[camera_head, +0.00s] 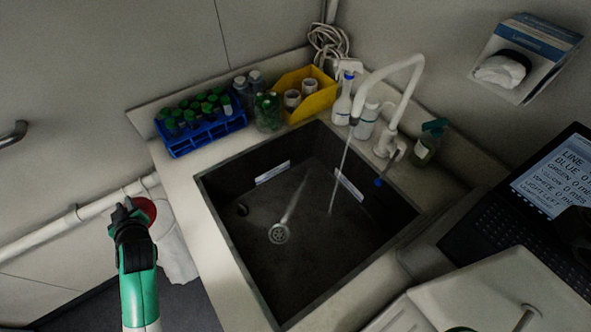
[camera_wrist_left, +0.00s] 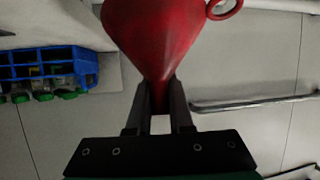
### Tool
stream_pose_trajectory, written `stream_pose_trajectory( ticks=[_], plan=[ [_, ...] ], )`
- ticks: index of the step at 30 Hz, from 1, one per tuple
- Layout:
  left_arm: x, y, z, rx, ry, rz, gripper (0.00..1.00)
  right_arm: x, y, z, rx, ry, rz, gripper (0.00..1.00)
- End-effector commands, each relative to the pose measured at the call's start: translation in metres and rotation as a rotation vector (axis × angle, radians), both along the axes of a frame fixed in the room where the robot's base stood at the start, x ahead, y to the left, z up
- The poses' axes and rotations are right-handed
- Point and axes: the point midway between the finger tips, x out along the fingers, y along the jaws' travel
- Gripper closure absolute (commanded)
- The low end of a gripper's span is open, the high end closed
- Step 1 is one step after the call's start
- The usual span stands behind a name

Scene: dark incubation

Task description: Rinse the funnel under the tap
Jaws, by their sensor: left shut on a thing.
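The red funnel (camera_head: 148,208) is at the left of the head view, beyond the sink's left side and partly hidden by my left gripper (camera_head: 128,208). In the left wrist view the funnel (camera_wrist_left: 158,35) fills the top middle, with its wide part up and a ring handle at its right. My left gripper (camera_wrist_left: 160,98) is shut on its narrow lower end. The white tap (camera_head: 408,75) arches over the dark sink (camera_head: 235,272), and a thin stream of water runs down from its spout. My right gripper is not recognisable in either view.
A blue rack (camera_head: 205,137) of green-capped tubes, a yellow bin (camera_head: 318,100) and several bottles line the back counter. A laptop (camera_head: 545,215) stands at the right. The sink basin is open, with a drain (camera_head: 279,233) and two labels on its walls.

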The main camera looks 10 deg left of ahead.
Motion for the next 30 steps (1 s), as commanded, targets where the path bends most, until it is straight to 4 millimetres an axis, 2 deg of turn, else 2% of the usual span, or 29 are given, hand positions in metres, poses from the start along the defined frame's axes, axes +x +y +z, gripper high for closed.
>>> stream_pose_trajectory(
  ticks=[14,23,30],
  plan=[
    [0.006,0.011,0.000,0.001,-0.001,0.000,1.00,0.000,0.000,-0.007,0.000,0.000,0.000,0.55],
    [0.005,0.010,0.000,0.000,0.000,0.000,1.00,0.000,0.000,-0.006,0.000,0.000,0.000,0.55],
    [0.001,0.003,0.000,0.000,0.001,-0.001,1.00,0.000,0.000,-0.004,0.000,0.000,0.000,0.55]
  ],
)
